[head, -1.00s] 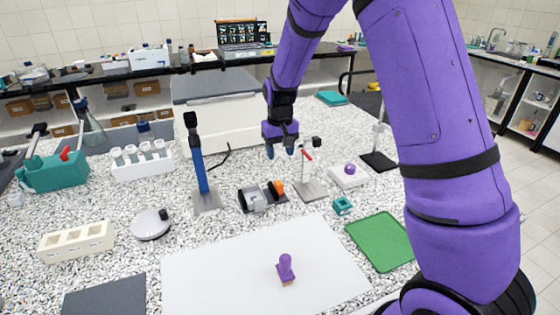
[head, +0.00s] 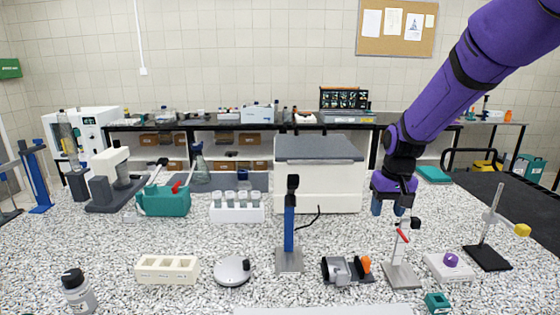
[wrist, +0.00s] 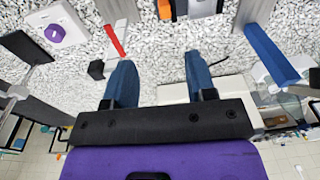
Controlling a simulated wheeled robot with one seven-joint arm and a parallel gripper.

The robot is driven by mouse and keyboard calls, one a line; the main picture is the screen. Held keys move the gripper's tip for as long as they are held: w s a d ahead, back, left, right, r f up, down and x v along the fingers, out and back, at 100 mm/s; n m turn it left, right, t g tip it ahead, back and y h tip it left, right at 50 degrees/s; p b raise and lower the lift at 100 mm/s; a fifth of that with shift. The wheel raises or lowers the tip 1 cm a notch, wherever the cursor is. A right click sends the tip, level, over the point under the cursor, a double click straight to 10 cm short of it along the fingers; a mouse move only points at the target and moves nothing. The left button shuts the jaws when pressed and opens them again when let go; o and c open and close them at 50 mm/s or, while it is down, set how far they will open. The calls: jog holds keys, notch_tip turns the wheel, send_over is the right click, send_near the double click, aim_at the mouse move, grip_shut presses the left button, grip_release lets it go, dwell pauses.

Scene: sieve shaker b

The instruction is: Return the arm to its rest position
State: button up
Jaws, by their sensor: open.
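My purple arm reaches in from the upper right of the head view. My gripper (head: 390,208) hangs above the speckled bench (head: 300,240), beside the small stand with the red lever (head: 402,250). The red lever (wrist: 115,41) shows beyond the left finger in the wrist view.
A blue upright post (head: 289,235), a grey motor-like device (head: 345,269) and a white block with a purple knob (head: 450,264) stand near the gripper. A large white box (head: 318,185) stands behind. A retort stand (head: 488,250) is at right.

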jog(key=s+d+r+t, duration=0.2)
jog(key=s+r, duration=1.1)
jog(key=s, duration=0.2)
jog(key=s+r+t, duration=0.2)
jog(key=s+r, duration=0.1)
jog(key=s, duration=1.2)
jog(key=shift+d, duration=0.4)
